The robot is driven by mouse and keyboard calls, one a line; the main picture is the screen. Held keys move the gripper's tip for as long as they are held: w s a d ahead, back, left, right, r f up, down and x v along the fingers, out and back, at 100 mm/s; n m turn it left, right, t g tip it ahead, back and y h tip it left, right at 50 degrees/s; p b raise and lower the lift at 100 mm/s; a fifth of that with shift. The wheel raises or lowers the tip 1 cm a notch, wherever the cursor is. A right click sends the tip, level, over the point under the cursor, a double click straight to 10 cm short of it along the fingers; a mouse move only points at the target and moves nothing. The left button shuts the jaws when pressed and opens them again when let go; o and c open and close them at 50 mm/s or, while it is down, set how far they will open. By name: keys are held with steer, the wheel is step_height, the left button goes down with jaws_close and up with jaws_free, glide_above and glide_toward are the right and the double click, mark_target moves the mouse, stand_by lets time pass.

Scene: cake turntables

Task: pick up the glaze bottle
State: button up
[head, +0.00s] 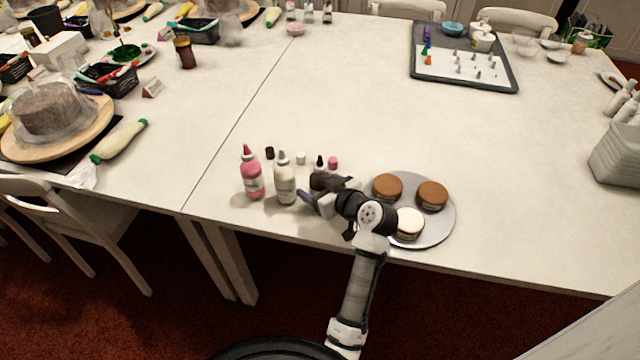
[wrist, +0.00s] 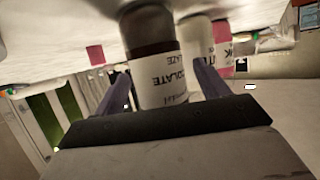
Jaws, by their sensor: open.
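The chocolate glaze bottle (wrist: 158,75) is dark brown with a white label and appears upside down in the wrist view. It stands between my spread fingers, or just past their tips; I cannot tell if either touches it. In the head view the bottle (head: 319,163) shows mainly its dark tip, and my gripper hides much of the rest. My gripper (wrist: 160,88) is open, low over the table near its front edge. It also shows in the head view (head: 312,197). A white glaze bottle (head: 285,180) and a pink glaze bottle (head: 252,175) stand upright to the left.
A round grey board (head: 443,222) with three small cakes lies right of my gripper, close to my arm. A tray of piping tips (head: 420,85) stands far back. The middle of the table (head: 350,110) is clear.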

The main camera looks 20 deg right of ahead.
steer(key=c, duration=0.8)
steer(key=shift+r, duration=0.15)
steer(key=shift+o, duration=0.2)
step_height(320, 180, up, 20)
steer(key=b, duration=0.3)
